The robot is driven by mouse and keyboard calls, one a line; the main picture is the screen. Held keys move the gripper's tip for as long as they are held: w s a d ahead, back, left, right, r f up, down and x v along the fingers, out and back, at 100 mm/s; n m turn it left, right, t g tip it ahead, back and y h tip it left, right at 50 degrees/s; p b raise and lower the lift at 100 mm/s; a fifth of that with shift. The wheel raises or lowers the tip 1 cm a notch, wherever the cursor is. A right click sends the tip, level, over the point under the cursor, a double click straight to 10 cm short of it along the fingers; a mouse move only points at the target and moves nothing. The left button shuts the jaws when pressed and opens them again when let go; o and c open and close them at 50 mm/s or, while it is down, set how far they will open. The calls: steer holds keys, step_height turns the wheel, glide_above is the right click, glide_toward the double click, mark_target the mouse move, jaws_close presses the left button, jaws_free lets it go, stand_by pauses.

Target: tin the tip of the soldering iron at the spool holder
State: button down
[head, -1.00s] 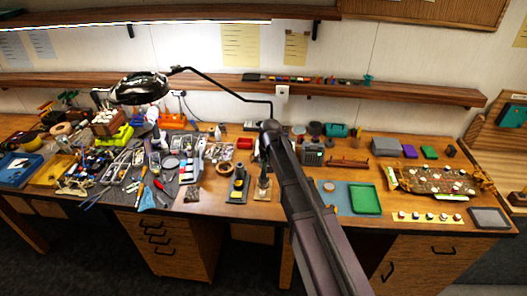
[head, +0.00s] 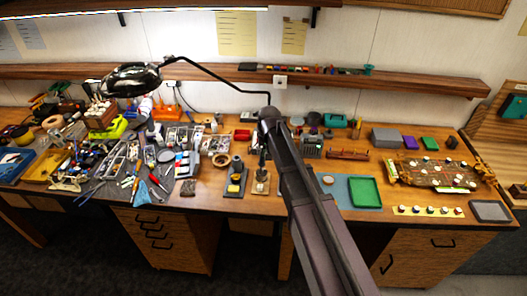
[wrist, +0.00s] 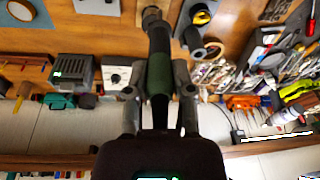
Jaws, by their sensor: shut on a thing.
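My gripper (wrist: 159,92) is shut on the soldering iron (wrist: 159,72), around its dark green handle, in the wrist view. The iron's dark front part points away from my gripper, toward the top of that view. Its far end overlaps the spool holder (wrist: 151,14), a small stand on a tan base, so I cannot tell whether the tip touches it. In the head view the spool holder (head: 260,187) stands on the bench just below the end of my arm.
A stand with a yellow sponge (head: 235,185) is close left of the spool holder. Tools and parts crowd the bench's left side. A green tray (head: 364,192) lies to the right. A lamp (head: 132,79) hangs over the left side.

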mark_target(263, 165)
steer(key=shift+s+d+b+x, duration=0.1)
steer(key=shift+s+b+x, duration=0.05)
steer(key=shift+b+x, duration=0.7)
steer(key=shift+s+d+b+x, duration=0.1)
steer(key=shift+s+b+x, duration=0.05)
steer(key=shift+b+x, duration=0.65)
steer(key=shift+s+d+b+x, duration=0.1)
steer(key=shift+s+b+x, duration=0.05)
steer(key=shift+b+x, duration=0.7)
steer(key=shift+s+a+f+b, duration=0.1)
steer(key=shift+s+f+b, duration=0.05)
steer(key=shift+f+b, duration=0.95)
stand_by(4.4)
